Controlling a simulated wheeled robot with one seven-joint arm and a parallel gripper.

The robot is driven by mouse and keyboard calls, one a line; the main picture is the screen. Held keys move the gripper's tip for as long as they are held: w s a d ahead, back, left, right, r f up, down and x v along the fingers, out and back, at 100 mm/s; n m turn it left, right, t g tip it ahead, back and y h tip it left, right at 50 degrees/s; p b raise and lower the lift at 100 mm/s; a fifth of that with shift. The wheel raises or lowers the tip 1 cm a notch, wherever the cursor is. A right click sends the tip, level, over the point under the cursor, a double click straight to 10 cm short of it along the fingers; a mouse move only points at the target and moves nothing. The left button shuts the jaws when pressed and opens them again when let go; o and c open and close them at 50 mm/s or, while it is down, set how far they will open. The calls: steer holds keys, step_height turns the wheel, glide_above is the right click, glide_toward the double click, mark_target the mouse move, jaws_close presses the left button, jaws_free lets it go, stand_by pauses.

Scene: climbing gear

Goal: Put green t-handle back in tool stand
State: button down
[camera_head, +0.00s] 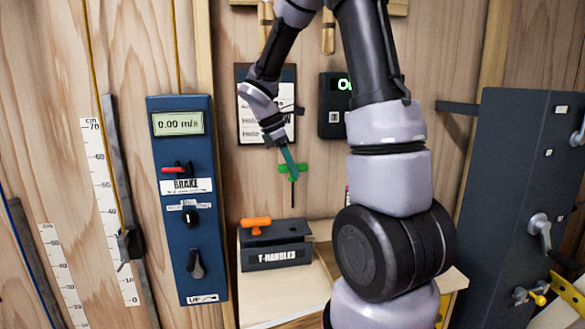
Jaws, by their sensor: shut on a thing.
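My gripper (291,173) comes down from the upper left and is shut on the crossbar. The dark tool stand (277,258), labelled "T-HANDLES", sits on the wooden bench below. The shaft's tip shows above the right part of the stand with a small gap; its exact depth over the stand cannot be told. An orange t-handle (256,223) sits in the left part of the stand. Any holes in the stand's top are too small to tell.
A blue control panel (187,200) with a 0.00 m/s display is on the wall at left. A notice board (257,115) and a dark display box (335,120) hang behind. A dark cabinet (505,190) with handles is at right. Bare bench lies in front of the stand.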

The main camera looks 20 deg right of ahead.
steer(key=shift+f, duration=7.85)
steer(key=c, duration=0.6)
jaws_free()
steer(key=s+v, duration=0.1)
steer(key=v, duration=1)
steer(key=s+a+r+m+t+y, duration=0.1)
steer(key=s+r+m+t+y, duration=0.1)
steer(key=s+r+m, duration=0.4)
steer(key=s+a+r+m+t+y, duration=0.1)
steer(key=s+r+m+t+y, duration=0.1)
steer(key=s+r+m, duration=0.3)
steer(key=s+r+m+t+y, duration=0.2)
steer(key=s+r+m+t, duration=0.2)
steer(key=s+r+m, duration=0.2)
steer(key=shift+s+a+r+m+y, duration=0.15)
steer(key=shift+r+m, duration=0.3)
steer(key=shift+r, duration=0.25)
steer(key=shift+s+a+r+m+y, duration=0.1)
steer(key=shift+r+m, duration=0.4)
steer(key=shift+r, duration=0.2)
steer(key=shift+s+a+r+m+y, duration=0.15)
steer(key=shift+r+m, duration=0.3)
steer(key=shift+r, duration=0.25)
